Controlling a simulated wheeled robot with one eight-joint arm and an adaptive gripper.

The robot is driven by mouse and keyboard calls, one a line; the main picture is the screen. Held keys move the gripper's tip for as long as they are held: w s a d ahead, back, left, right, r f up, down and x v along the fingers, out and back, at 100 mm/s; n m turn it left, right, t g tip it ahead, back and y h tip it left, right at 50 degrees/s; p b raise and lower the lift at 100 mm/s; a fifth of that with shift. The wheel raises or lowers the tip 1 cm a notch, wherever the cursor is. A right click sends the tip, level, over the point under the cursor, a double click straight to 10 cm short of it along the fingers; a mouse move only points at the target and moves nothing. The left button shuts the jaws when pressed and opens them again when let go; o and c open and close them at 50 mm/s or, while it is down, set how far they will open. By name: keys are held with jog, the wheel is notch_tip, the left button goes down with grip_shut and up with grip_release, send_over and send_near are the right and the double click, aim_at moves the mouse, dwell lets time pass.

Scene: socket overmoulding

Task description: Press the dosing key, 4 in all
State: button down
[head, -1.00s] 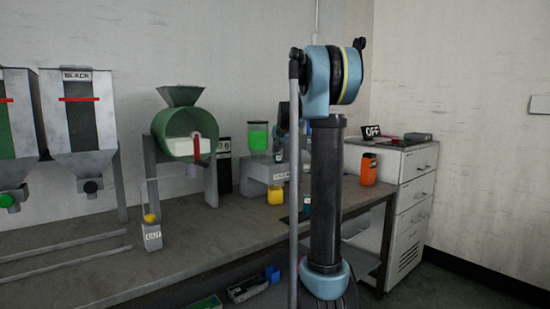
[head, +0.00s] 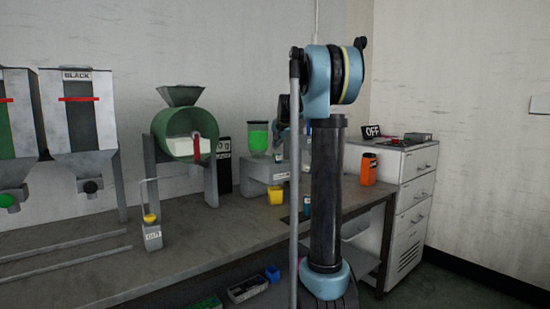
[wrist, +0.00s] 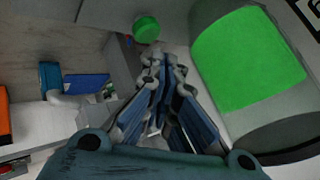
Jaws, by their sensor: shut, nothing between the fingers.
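My gripper (wrist: 165,62) is shut and empty in the wrist view. A round green button (wrist: 146,29), which looks like the dosing key, lies just beyond and left of the fingertips. I cannot tell whether they touch it. A large clear container with green contents (wrist: 248,62) fills the right of the wrist view. In the head view this container (head: 258,138) stands on a grey dosing unit (head: 261,170), partly behind my arm. A yellow cup (head: 275,195) stands at the front of the unit.
An orange container (head: 369,169) stands on the bench's right part. A green drum machine (head: 187,137), an OUT stand (head: 152,236) and hoppers (head: 82,115) are to the left. A white drawer cabinet (head: 408,195) stands right of the bench. The bench front (head: 205,240) is clear.

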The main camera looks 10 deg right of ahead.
jog(key=shift+r, duration=2.2)
jog(key=s+f, duration=0.1)
jog(key=s, duration=0.3)
jog(key=s+f+n, duration=0.1)
jog(key=s, duration=0.3)
jog(key=s+f+n, duration=0.1)
jog(key=s+f, duration=0.1)
jog(key=s, duration=0.2)
jog(key=shift+a+g, duration=0.3)
jog(key=shift+a, duration=0.1)
jog(key=s+f+n+g, duration=0.2)
jog(key=s+f, duration=0.8)
jog(key=s, duration=0.5)
jog(key=s+f+n+g, duration=0.2)
jog(key=s+f, duration=0.9)
jog(key=s, duration=0.4)
jog(key=s+f+n+g+h, duration=0.1)
jog(key=s+f+n+g, duration=0.1)
jog(key=s+f, duration=0.9)
jog(key=s, duration=0.4)
